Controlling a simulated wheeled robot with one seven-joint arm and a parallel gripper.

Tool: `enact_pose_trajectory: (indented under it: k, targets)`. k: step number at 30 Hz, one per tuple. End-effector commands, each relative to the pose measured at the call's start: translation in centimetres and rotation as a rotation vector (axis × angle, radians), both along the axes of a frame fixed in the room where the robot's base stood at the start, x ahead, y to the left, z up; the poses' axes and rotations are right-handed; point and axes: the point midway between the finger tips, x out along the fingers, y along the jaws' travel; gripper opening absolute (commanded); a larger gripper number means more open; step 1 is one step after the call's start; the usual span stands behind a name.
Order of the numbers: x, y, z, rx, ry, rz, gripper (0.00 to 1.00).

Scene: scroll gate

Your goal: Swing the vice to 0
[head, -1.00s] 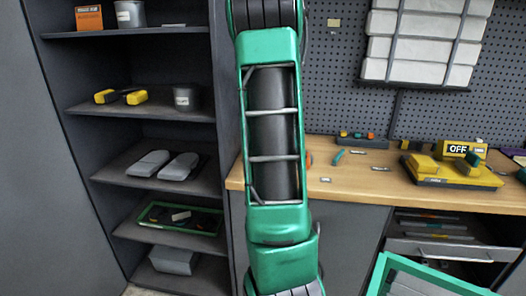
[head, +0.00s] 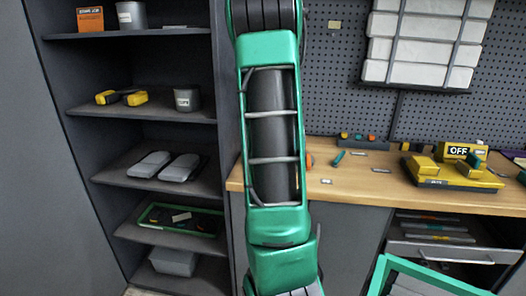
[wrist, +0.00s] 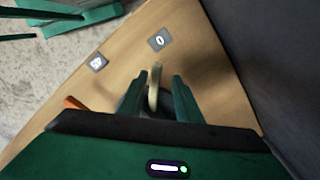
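In the wrist view, my gripper (wrist: 160,82) is over a wooden bench top, with its two green fingers apart. A pale upright bar (wrist: 154,90) stands between the fingers, closer to the left one, with a gap to the right one. A dark rounded body, blurred and partly hidden, lies below it; I take this to be the vice (wrist: 160,106), but cannot be sure. A grey tag marked 0 (wrist: 160,40) lies on the bench beyond the fingertips. In the head view my arm hides the gripper and the vice.
A second tag (wrist: 97,62) and an orange piece (wrist: 75,103) are left of the fingers. A dark wall (wrist: 270,60) is close on the right. The bench (head: 350,185) holds a yellow device with an OFF sign (head: 459,151). Shelves (head: 150,190) stand left.

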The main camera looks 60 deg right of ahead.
Motion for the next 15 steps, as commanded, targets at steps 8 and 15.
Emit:
enact_pose_trajectory:
  k: [8,15]
  targets:
    - [0.2,-0.1,4.4,-0.004,-0.003,0.001,0.31]
    - [0.4,0.0,8.5,-0.004,-0.003,0.001,0.31]
